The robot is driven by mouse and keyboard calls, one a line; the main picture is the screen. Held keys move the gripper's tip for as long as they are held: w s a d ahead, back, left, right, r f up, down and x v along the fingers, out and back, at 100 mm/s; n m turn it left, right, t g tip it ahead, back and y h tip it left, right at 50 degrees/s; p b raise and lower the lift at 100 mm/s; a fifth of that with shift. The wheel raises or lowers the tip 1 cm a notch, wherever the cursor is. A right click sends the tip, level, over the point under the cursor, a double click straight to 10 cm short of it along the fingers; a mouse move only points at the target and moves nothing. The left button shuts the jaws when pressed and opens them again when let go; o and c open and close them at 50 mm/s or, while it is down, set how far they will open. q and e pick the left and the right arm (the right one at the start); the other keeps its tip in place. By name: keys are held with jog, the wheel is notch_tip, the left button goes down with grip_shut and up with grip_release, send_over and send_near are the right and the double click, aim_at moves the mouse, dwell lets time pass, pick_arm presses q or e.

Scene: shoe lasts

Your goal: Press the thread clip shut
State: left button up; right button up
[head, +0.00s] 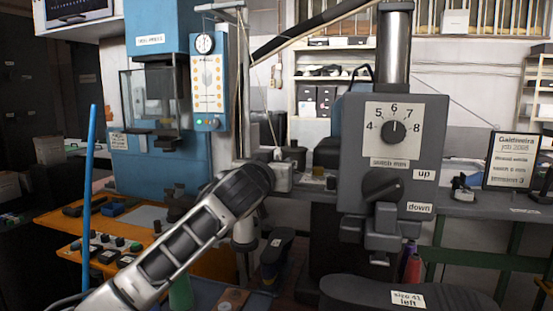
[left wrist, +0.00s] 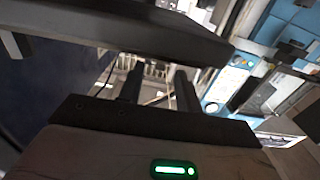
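I cannot clearly make out the thread clip. A thin line runs down beside the pale upright post (head: 243,90) in the head view to a small white piece (head: 277,154), which may be part of the clip; its state is too small to tell. My left arm reaches up from the lower left, its wrist in front of the post. Its fingers are hidden in the head view. In the left wrist view my left gripper (left wrist: 160,82) shows two dark fingers apart, with nothing visible between them. My right gripper is not in view.
A grey machine (head: 350,180) with a dial and lever stands right of my left wrist. A dark shoe last (head: 350,292) marked "size 41 left" lies below it. A blue press (head: 150,60) stands behind left, above an orange bench (head: 60,218). A blue rod (head: 90,180) rises at left.

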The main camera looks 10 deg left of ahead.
pick_arm(q)
jog(key=shift+w, duration=0.3)
